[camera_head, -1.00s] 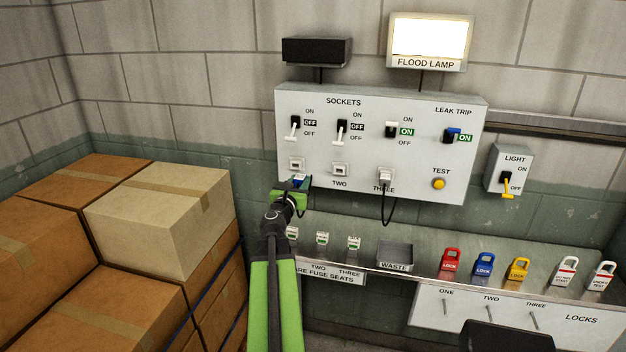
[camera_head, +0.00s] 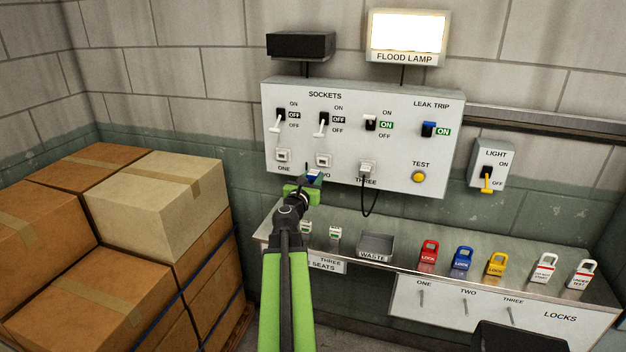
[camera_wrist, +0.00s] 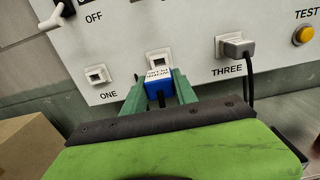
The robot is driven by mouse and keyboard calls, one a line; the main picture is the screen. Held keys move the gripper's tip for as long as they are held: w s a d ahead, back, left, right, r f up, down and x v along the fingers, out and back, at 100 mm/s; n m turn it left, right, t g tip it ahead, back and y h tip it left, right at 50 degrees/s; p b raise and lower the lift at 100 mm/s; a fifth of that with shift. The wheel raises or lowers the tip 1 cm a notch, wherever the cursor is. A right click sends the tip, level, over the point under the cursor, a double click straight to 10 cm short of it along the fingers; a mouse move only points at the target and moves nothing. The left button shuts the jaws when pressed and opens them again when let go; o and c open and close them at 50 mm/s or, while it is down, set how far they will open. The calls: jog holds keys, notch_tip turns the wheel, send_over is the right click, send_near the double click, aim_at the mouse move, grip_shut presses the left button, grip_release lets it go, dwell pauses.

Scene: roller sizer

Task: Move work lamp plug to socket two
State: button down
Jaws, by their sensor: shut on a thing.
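My gripper (camera_head: 308,182) is shut on a blue plug (camera_head: 313,176) with a white label, too small to read surely. In the wrist view the blue plug (camera_wrist: 158,82) sits between the green fingers (camera_wrist: 159,92), just below the white socket two (camera_wrist: 159,62) in the picture. In the head view socket two (camera_head: 323,160) shows uncovered above the plug, with the gripper over part of its label. Socket one (camera_head: 283,156) is empty to the left. The switches above sockets one (camera_head: 279,119) and two (camera_head: 323,122) show OFF.
Socket three (camera_head: 367,167) holds a grey plug with a dark hanging cord; its switch shows ON. The shelf (camera_head: 400,262) below bears fuses, a waste tray (camera_head: 376,247) and several locks. Cardboard boxes (camera_head: 150,210) stand to the left. The flood lamp (camera_head: 408,38) is lit.

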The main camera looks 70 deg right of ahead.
aim_at(312, 179)
jog(key=shift+w+d, duration=0.2)
jog(key=shift+d, duration=2.5)
jog(key=shift+w+d, duration=0.1)
jog(key=shift+d, duration=1.35)
jog(key=c, duration=0.9)
grip_release()
jog(key=a, duration=0.8)
jog(key=s+a, duration=0.1)
jog(key=a, duration=0.3)
